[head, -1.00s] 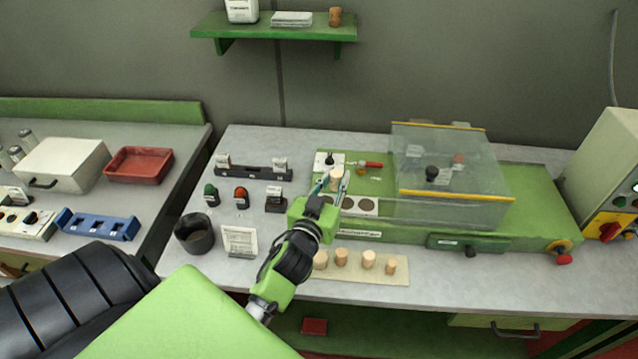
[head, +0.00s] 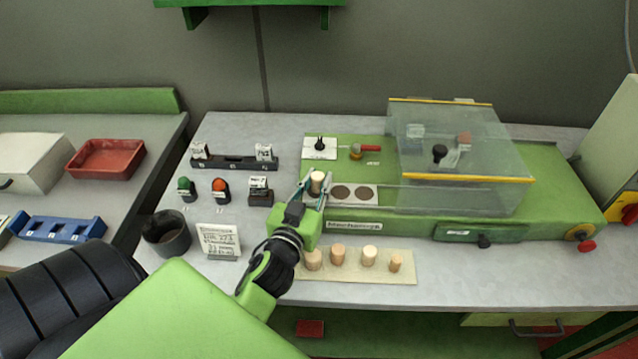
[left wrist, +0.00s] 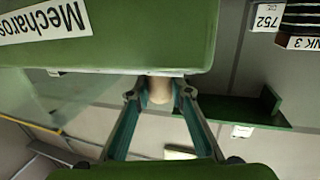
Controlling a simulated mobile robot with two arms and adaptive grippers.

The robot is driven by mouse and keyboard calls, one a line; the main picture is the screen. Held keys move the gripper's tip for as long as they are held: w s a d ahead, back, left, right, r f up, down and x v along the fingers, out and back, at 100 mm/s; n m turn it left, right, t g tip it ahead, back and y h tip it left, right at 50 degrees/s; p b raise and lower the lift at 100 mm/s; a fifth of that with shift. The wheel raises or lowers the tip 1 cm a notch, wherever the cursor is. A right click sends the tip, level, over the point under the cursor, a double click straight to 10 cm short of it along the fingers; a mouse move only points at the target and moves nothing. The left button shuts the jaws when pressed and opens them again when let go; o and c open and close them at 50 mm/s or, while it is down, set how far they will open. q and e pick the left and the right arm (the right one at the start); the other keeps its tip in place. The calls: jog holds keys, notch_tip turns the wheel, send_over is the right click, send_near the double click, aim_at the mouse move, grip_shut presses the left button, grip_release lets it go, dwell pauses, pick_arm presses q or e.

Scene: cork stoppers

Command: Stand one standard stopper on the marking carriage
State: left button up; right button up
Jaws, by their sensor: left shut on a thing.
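My left gripper (head: 314,190) is shut on a pale cork stopper (head: 317,179), held upright at the left end of the marking carriage. The carriage is a pale strip (head: 351,188) on the green machine, with two dark round spots showing right of the stopper. In the left wrist view the stopper (left wrist: 160,90) sits between both fingertips, against the pale strip's edge. I cannot tell whether its base touches the carriage. My right gripper is not in view.
A clear guard (head: 450,150) with yellow edges covers the machine's middle, right of the carriage. A red-handled tool (head: 364,150) lies behind the carriage. Left are a dark cup (head: 167,233), a sign card (head: 218,240) and green and orange-topped stamps. Bench front right is clear.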

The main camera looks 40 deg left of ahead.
pick_arm(q)
jog(key=shift+s+r, duration=0.1)
jog(key=shift+s, duration=0.2)
jog(key=o, duration=0.7)
jog(key=shift+f, duration=0.2)
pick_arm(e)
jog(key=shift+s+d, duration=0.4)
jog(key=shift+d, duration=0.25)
